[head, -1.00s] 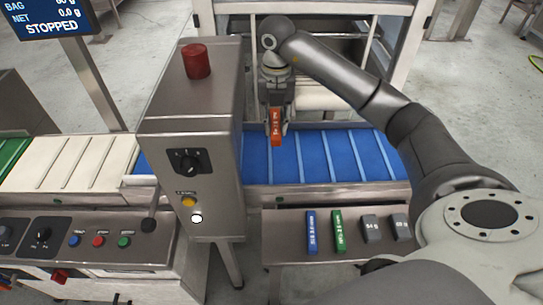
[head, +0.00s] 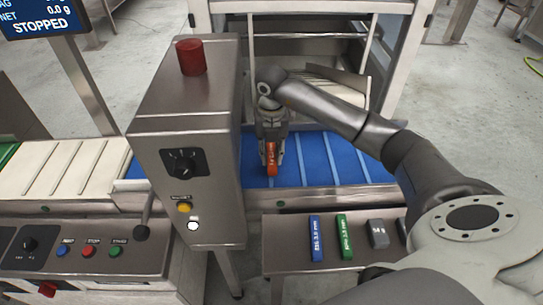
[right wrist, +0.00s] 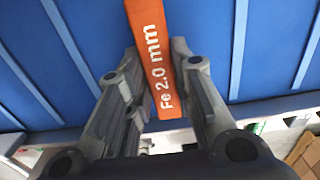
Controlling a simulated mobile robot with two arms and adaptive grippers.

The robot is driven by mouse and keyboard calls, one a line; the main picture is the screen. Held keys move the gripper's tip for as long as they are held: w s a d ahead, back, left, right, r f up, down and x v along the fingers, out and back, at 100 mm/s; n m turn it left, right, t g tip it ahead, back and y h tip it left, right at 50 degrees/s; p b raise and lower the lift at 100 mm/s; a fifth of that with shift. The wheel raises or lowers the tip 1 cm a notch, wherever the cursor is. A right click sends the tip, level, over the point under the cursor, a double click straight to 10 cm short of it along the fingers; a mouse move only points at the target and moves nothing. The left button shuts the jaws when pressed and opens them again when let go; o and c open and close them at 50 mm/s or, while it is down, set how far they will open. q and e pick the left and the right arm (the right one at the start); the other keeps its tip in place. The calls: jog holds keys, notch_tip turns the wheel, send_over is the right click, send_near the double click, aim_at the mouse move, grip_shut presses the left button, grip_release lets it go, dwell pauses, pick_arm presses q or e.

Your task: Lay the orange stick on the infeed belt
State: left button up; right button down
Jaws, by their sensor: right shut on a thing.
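The orange stick (head: 271,157) is between the fingers of my right gripper (head: 272,166), low over the blue infeed belt (head: 314,160). In the right wrist view the stick (right wrist: 150,50) shows "Fe 2.0 mm" and points away from my right gripper (right wrist: 160,85), whose two fingers are shut on its near part. Blue cleated belt (right wrist: 75,50) lies behind it. I cannot tell whether the stick touches the belt. My left gripper is not in view.
A steel control box (head: 190,130) with a red top stands just left of my right gripper. A steel shelf (head: 285,262) in front holds a blue stick (head: 315,238), a green stick (head: 344,237) and grey blocks (head: 378,233). A white cleated belt (head: 70,165) lies left.

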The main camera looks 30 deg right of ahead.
aim_at(271, 154)
jog(key=shift+f, duration=0.95)
jog(key=shift+f, duration=0.1)
jog(key=c, duration=1.3)
grip_release()
jog(key=shift+o, duration=0.2)
notch_tip(271, 154, up, 12)
jog(key=shift+b, duration=0.3)
